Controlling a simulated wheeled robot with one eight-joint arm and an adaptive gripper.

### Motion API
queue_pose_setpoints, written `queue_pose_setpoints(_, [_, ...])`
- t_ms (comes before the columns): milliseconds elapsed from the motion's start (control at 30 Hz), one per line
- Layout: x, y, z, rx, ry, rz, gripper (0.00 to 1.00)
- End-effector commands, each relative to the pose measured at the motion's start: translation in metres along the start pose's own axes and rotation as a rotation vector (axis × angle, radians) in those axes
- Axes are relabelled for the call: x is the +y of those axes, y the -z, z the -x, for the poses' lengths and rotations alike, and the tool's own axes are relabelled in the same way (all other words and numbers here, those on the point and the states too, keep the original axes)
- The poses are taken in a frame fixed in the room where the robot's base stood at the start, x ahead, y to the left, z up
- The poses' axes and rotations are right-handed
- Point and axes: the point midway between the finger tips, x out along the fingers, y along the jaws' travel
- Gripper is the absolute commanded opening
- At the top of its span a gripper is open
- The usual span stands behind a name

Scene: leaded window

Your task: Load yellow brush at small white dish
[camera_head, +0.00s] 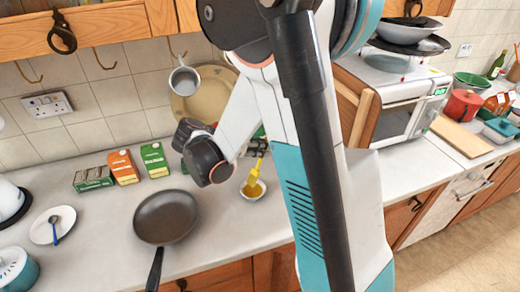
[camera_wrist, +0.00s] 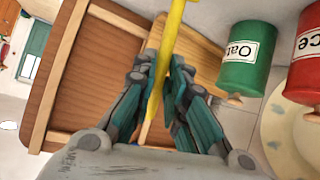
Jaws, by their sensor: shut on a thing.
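The yellow brush (camera_head: 255,173) is gripped in my gripper (camera_head: 258,148), which is largely hidden behind my arm in the head view. The brush points down, and its lower end is at the small white dish (camera_head: 264,193). The dish holds something orange-yellow. I cannot tell whether the brush touches the dish's contents. In the wrist view the two fingers of my gripper (camera_wrist: 163,72) are closed around the yellow handle (camera_wrist: 173,30), which runs up out of the picture. The dish does not show in the wrist view.
A black frying pan (camera_head: 166,217) lies left of the dish. Cartons (camera_head: 124,167) and a plate with a spoon (camera_head: 52,226) are further left. A microwave (camera_head: 398,112) stands to the right. Green (camera_wrist: 247,58) and red (camera_wrist: 305,55) canisters stand near my gripper.

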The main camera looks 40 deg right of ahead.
Motion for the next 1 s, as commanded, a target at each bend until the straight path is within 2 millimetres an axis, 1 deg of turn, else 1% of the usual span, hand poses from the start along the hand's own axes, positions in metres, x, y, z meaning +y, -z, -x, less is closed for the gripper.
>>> queue_pose_setpoints(100, [0.002,0.009,0.006,0.0,0.0,0.0,0.0])
queue_pose_setpoints(500, [0.004,0.031,0.021,0.0,0.0,0.0,0.0])
queue_pose_setpoints(1000, [0.004,0.031,0.021,0.0,0.0,0.0,0.0])
